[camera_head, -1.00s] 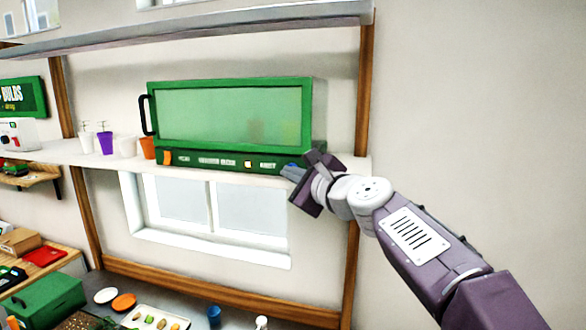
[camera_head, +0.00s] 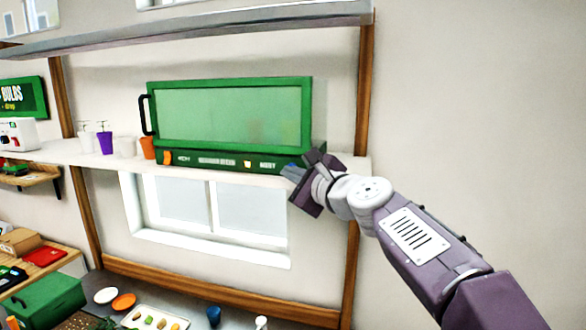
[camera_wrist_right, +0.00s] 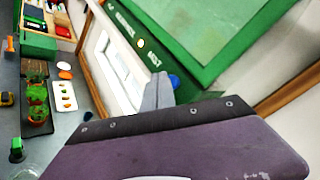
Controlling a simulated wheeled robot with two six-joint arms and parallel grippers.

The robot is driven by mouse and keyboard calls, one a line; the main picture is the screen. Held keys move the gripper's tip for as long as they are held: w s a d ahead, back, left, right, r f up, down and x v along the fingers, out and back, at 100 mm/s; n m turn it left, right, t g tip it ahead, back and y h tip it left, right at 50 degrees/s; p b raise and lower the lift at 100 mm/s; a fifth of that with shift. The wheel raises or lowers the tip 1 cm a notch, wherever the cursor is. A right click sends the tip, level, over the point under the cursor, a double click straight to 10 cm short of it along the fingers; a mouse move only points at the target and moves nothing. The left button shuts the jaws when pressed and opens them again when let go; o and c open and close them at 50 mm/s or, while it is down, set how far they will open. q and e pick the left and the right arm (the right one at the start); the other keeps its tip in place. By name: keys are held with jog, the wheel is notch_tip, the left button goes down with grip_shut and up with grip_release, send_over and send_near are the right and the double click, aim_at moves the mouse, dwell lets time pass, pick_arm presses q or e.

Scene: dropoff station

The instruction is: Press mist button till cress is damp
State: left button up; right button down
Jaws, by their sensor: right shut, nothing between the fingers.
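A green cabinet (camera_head: 232,83) with a clouded pane (camera_head: 230,113) stands on the shelf. Its lower panel carries an orange switch, a small amber light (camera_head: 247,164) and a label that seems to read MIST (camera_head: 267,165). A blue button (camera_wrist_right: 174,81) sits right of that label in the right wrist view. My right gripper (camera_head: 288,171) is shut and empty, its tips at the panel's right end by the button. I cannot tell whether they touch it. No cress can be made out behind the pane. My left gripper is out of view.
A wooden post (camera_head: 364,90) rises at the right. Below are a green box (camera_head: 45,298) and a white tray (camera_head: 155,318). Potted green plants (camera_wrist_right: 37,93) show in the wrist view.

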jog(key=s, duration=0.2)
jog(key=s+a, duration=0.1)
jog(key=s, duration=0.2)
jog(key=shift+s+a, duration=0.3)
jog(key=shift+a, duration=0.1)
dwell(0.3)
dwell(1.7)
